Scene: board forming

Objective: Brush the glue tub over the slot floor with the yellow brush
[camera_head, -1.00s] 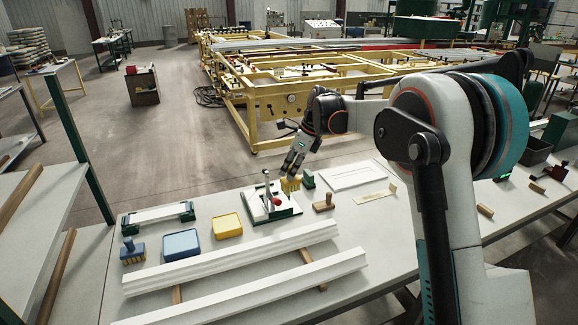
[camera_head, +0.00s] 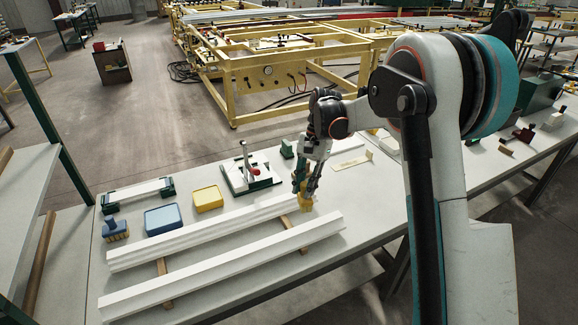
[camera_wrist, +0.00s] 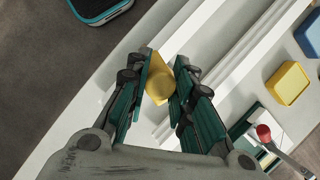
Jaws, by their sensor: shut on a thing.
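My gripper (camera_head: 306,188) is shut on the yellow brush (camera_head: 304,204), bristles down, at the right end of the rear white profile (camera_head: 190,235). In the wrist view the brush (camera_wrist: 160,85) sits between the green finger pads, over or beside the long grooves of the white profile (camera_wrist: 225,65). I cannot tell whether the bristles touch the slot floor. A yellow tub (camera_head: 208,198) and a blue tub (camera_head: 163,219) stand at the left, behind the profiles. They also show in the wrist view as yellow (camera_wrist: 287,83) and blue (camera_wrist: 311,35).
A second white profile (camera_head: 230,266) lies in front, both on wooden strips (camera_head: 163,270). A blue brush (camera_head: 116,230) stands far left. A green-and-white fixture with a red-knobbed lever (camera_head: 248,172) is behind the profiles. The bench front is clear.

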